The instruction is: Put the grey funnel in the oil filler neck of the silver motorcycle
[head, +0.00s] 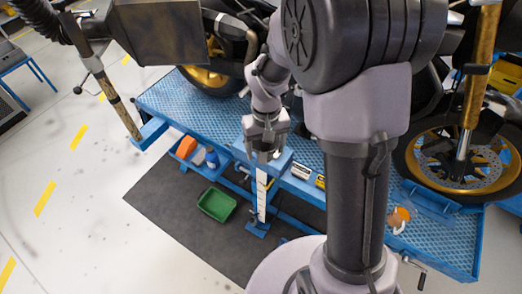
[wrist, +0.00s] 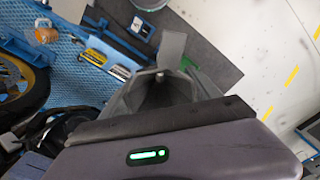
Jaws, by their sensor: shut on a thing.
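My gripper (head: 265,151) hangs over the near edge of the blue bench in the head view, left of my arm column. It is shut on a grey piece, which I take to be the grey funnel (wrist: 172,50); in the wrist view it stands between the fingers, its lower part hidden among them. The motorcycle is mostly hidden behind my arm. Its gold-rimmed wheel (head: 482,172) shows at the right of the head view, and another gold-rimmed wheel (head: 205,78) shows at the upper left. I cannot see the oil filler neck.
A green tray (head: 216,205) sits on the dark floor mat (head: 165,196). A dark hose and a boxy grey body (head: 158,33) fill the upper left.

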